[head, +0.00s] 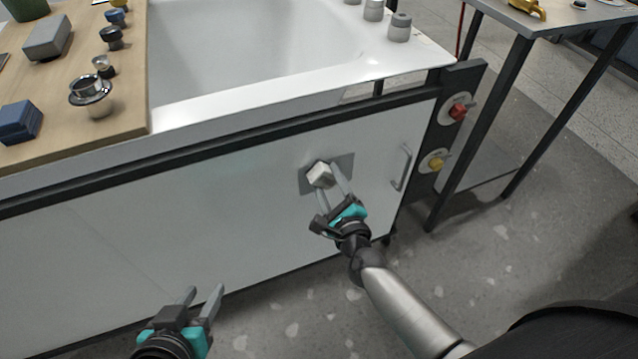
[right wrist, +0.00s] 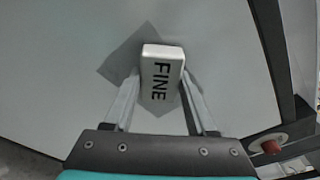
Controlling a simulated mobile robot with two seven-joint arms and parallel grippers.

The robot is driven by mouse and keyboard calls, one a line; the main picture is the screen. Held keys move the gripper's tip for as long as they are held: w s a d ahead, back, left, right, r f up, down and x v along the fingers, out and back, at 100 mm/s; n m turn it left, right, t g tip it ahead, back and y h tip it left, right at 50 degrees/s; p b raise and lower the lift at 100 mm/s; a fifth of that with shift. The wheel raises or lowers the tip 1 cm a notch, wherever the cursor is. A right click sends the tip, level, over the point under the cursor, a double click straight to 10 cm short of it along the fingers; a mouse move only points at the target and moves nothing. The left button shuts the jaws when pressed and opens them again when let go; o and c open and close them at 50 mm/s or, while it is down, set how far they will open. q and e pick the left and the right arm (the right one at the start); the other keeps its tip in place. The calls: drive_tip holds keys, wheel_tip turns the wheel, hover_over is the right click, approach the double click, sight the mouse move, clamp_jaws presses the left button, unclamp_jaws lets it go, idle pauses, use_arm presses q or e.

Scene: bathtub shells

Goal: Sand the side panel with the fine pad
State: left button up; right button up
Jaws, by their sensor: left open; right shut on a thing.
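The white side panel (head: 235,190) forms the front of the bathtub frame. It carries a darker grey square patch (head: 345,163). My right gripper (head: 331,186) is shut on the light-coloured fine pad (head: 320,174), in front of the patch. In the right wrist view the pad (right wrist: 162,75) reads "FINE" and sits between the two fingers, covering part of the grey patch (right wrist: 125,62). I cannot tell for sure whether the pad touches the panel. My left gripper (head: 204,293) is open and empty, low in front of the panel's lower left part.
A wooden board (head: 60,135) at the upper left holds a blue block (head: 20,122), a grey block (head: 47,38) and several fittings. A handle (head: 402,167), a red knob (head: 458,112) and a yellow knob (head: 435,164) are right of the patch. A table (head: 560,14) stands at the upper right.

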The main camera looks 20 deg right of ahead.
sight(358, 159)
drive_tip(key=shift+w+d+b, duration=0.15)
drive_tip(key=shift+d+b, duration=0.4)
drive_tip(key=shift+d, duration=1.95)
drive_tip(key=shift+w+d+b, duration=0.1)
drive_tip(key=shift+d+b, duration=0.45)
drive_tip(key=shift+d, duration=1.3)
drive_tip(key=s, duration=0.6)
